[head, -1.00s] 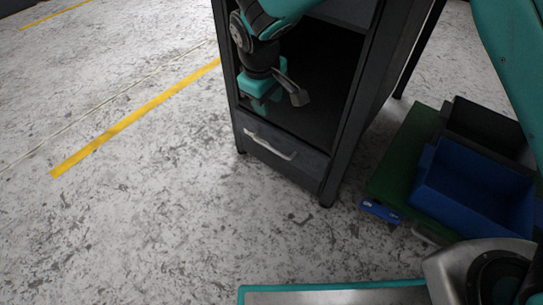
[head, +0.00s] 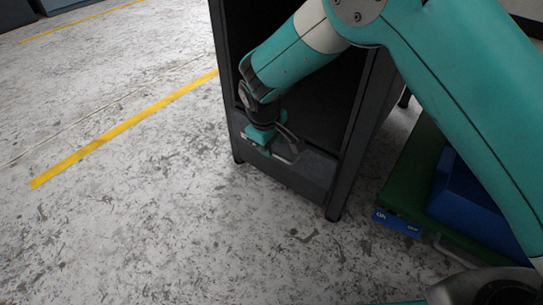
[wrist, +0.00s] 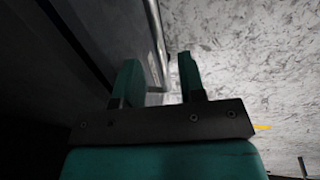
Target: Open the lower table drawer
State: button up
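The lower drawer (head: 303,174) is a dark grey panel at the bottom of the dark table frame, and it looks closed. Its pale bar handle (head: 291,155) is partly hidden by my gripper (head: 262,136) in the head view. In the wrist view the drawer front (wrist: 100,30) is at the left and the handle (wrist: 155,38) runs down from the top. My gripper (wrist: 158,62) is open, with its two teal fingers apart. The handle's lower end shows in the gap between the fingers; I cannot tell whether either finger touches it.
Above the drawer is a dark open compartment (head: 312,100). A green platform (head: 408,185) with a blue bin (head: 465,208) stands to the right of the table. The speckled floor (head: 150,220) in front and to the left is clear, with a yellow line (head: 125,128).

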jog(key=shift+w+d+f+b, duration=0.1)
jog(key=shift+f+b, duration=0.1)
jog(key=shift+f, duration=0.35)
jog(key=shift+w+f+b, duration=0.1)
jog(key=shift+f+b, duration=0.05)
jog(key=shift+f, duration=0.4)
grip_shut()
